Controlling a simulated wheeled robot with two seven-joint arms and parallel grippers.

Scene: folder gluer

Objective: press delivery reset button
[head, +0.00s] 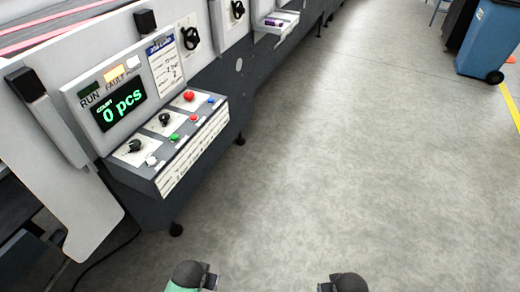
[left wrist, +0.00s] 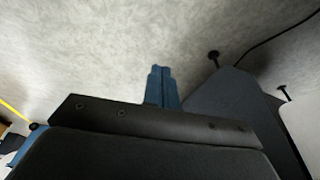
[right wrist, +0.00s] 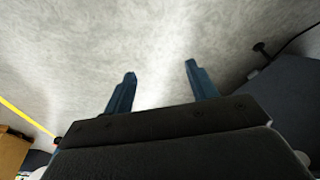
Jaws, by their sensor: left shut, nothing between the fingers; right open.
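The control panel (head: 121,178) juts from the machine at the left of the head view. It carries a red mushroom button (head: 189,96), a blue button (head: 210,100), a small red button (head: 195,117), a green button (head: 174,137), a white button (head: 151,160) and black knobs (head: 134,146). The labels are too small to read, so I cannot tell which is delivery reset. My left gripper (left wrist: 161,70) is shut and empty above the floor. My right gripper (right wrist: 160,73) is open and empty, also over floor. Both are apart from the panel.
A display (head: 122,108) reads "0 pcs" below RUN and FAULT lamps; the amber FAULT lamp (head: 115,73) looks lit. The grey floor (head: 330,150) right of the machine is clear. A blue bin (head: 488,40) stands far right. A cable (head: 105,260) runs along the floor.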

